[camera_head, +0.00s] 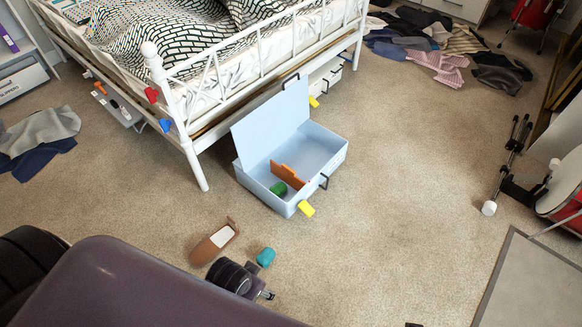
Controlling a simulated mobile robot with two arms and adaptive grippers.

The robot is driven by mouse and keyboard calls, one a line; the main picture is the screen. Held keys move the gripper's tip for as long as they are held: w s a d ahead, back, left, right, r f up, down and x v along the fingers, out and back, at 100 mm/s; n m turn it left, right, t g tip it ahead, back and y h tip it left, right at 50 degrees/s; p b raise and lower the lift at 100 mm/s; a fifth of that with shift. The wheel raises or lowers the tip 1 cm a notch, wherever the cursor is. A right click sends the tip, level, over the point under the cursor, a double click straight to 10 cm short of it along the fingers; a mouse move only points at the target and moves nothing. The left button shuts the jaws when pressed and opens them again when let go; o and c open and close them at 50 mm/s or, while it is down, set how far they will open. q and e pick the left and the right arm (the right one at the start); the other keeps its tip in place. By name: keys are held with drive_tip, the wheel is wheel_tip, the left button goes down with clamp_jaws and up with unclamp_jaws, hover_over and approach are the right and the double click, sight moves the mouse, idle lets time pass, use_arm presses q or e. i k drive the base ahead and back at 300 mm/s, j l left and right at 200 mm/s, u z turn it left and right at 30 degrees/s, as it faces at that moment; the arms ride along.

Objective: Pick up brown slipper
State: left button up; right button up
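The brown slipper (215,242) lies on the carpet in front of the blue box, with its pale insole showing. My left gripper (265,293) is just below and to the right of the slipper, low in the view. It looks apart from the slipper. Its fingers are small and partly hidden by my own dark wrist and purple body part, so I cannot tell whether they are open. My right gripper cannot be made out; only a small dark bit shows at the bottom edge.
A teal object (265,257) lies close beside my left wrist. An open light blue box (325,150) holds an orange piece and a green piece. A white bed frame (190,140) stands behind. Clothes (40,140) lie at left. The carpet at centre right is clear.

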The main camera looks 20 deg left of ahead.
sight(206, 250)
drive_tip(key=u, duration=1.6)
